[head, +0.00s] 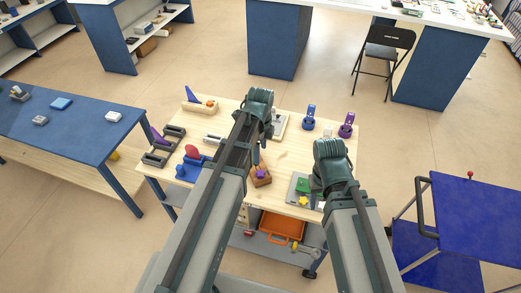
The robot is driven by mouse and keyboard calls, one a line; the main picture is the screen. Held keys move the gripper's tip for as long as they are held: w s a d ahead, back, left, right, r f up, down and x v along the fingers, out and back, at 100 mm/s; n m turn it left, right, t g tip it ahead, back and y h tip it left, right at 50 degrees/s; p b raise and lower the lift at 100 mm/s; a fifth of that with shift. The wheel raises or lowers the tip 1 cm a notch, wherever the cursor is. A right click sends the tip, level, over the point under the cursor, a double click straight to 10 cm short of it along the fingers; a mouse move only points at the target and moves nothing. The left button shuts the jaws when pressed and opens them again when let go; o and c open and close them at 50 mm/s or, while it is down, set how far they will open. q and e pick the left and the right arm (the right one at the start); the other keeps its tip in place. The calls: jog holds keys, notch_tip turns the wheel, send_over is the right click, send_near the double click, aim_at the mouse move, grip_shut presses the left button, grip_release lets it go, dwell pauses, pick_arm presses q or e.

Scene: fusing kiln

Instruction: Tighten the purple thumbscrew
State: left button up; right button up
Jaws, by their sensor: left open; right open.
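A brown wooden block (262,181) with a small purple part (259,173) on top sits near the middle of the wooden workbench. The purple part may be the thumbscrew, but it is too small to be sure. My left arm reaches over the bench just left of the block. My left gripper (256,158) shows only in part, close to the block's far side, and holds nothing that I can see. My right arm bends above the bench's right side, and its gripper is hidden behind the arm.
The workbench (285,160) also carries a purple upright device (346,125), a blue one (309,117), a red and blue fixture (188,166) and a grey plate with green and yellow parts (302,190). An orange bin (283,228) is below. A blue cart (480,215) stands right.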

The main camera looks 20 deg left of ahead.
aim_at(260, 173)
pick_arm(q)
notch_tip(260, 173, down, 12)
jog(key=b, duration=1.1)
grip_shut()
jog(key=m, duration=0.5)
jog(key=m, duration=0.5)
jog(key=shift+m, duration=0.3)
grip_release()
jog(key=shift+m, duration=0.3)
